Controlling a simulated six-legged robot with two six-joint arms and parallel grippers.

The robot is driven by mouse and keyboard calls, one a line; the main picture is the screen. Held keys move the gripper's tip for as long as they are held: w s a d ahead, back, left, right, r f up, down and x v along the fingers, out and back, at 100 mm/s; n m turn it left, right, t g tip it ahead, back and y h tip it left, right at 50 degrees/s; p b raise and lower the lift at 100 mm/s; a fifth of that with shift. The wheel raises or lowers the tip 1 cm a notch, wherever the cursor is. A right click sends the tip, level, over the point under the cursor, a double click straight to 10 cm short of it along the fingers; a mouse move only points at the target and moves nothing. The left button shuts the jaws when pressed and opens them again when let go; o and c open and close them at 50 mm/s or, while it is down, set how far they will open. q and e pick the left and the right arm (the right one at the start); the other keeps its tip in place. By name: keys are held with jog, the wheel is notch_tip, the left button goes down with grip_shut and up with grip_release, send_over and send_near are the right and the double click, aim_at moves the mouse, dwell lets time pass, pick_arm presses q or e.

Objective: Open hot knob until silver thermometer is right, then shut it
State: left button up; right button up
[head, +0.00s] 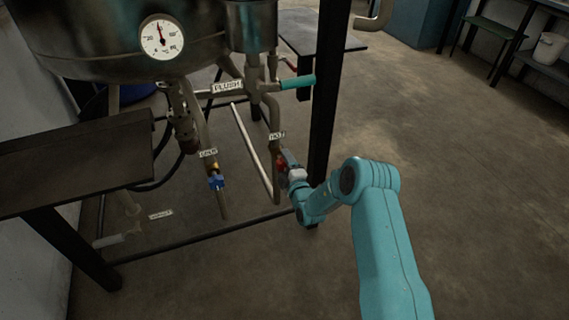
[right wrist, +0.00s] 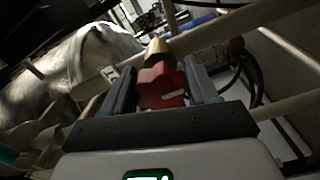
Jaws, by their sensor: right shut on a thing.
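The hot knob is a red knob (head: 282,163) on the pipe below the HOT label (head: 277,135) in the head view. It also shows in the right wrist view (right wrist: 162,88), with a brass stem behind it. My right gripper (head: 287,168) is shut on the red knob, one finger on each side. The thermometer (head: 162,37) is a round white dial with a silver rim on the tank. Its needle points nearly straight up, slightly left; the exact reading is too small to tell. My left gripper is in neither view.
A blue knob (head: 216,181) sits on the pipe to the left, under another label. A teal lever (head: 297,82) sticks out right of the FLUSH label (head: 227,87). A black frame post (head: 325,110) stands close beside my right gripper.

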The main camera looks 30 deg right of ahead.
jog(key=shift+f, duration=0.15)
jog(key=o, duration=1)
jog(key=shift+c, duration=0.2)
jog(key=p+v, duration=0.3)
jog(key=v, duration=1.3)
jog(key=shift+s, duration=0.25)
